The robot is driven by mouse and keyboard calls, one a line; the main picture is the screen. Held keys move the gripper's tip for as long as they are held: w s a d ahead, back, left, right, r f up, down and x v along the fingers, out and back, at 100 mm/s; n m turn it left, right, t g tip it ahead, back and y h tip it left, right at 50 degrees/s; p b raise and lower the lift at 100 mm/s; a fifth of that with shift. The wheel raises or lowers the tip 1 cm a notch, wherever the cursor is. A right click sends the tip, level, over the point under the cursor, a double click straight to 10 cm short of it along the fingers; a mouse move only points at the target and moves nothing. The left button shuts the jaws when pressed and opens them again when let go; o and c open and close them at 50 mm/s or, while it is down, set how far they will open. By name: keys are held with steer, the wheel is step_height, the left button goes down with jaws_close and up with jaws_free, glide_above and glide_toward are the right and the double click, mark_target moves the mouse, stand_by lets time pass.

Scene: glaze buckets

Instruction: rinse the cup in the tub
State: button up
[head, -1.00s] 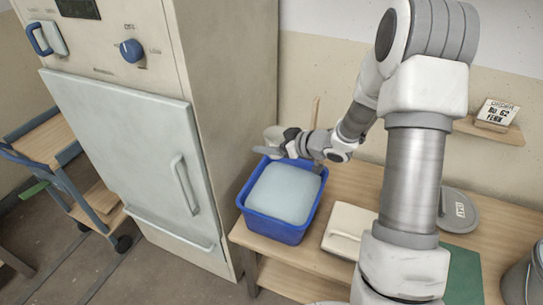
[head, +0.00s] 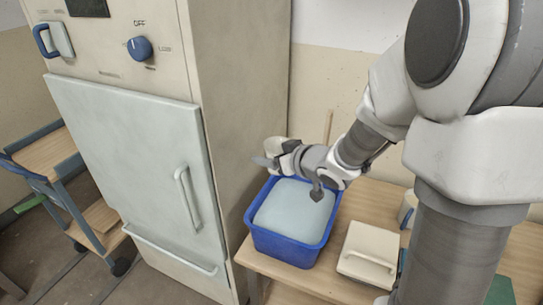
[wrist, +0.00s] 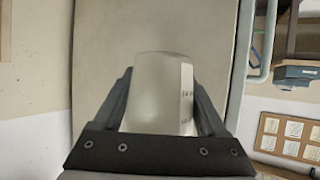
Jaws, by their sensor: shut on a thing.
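A pale cup (head: 274,148) is held in my gripper (head: 268,160), above the back left of the blue tub (head: 284,249). In the wrist view the cup (wrist: 155,95) sits between the two dark fingers of my gripper (wrist: 162,76), with a lettered white strip on its right side. The cup's inside is not visible. The tub stands on the wooden table and holds pale blue-grey liquid (head: 293,212) nearly to its rim. The cup looks clear of the liquid.
A tall cream cabinet (head: 150,150) with a handled door stands close left of the tub. A cream lidded box (head: 368,248) sits right of the tub on the table (head: 300,290). A wooden stick (head: 328,128) rises behind the tub. A cart (head: 50,165) stands at far left.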

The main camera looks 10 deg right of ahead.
step_height(320, 180, down, 3)
steer(key=shift+b, duration=0.95)
steer(key=m+y+p, duration=0.3)
steer(key=m, duration=0.2)
steer(key=m+y+p, duration=0.3)
steer(key=m, duration=0.2)
steer(key=r+m+y+p, duration=0.1)
steer(key=m+y+p, duration=0.2)
steer(key=m, duration=0.2)
steer(key=shift+a+m+y, duration=0.1)
steer(key=shift+m+y, duration=0.2)
steer(key=shift+m+t, duration=0.3)
steer(key=shift+t, duration=0.1)
steer(key=shift+f, duration=0.1)
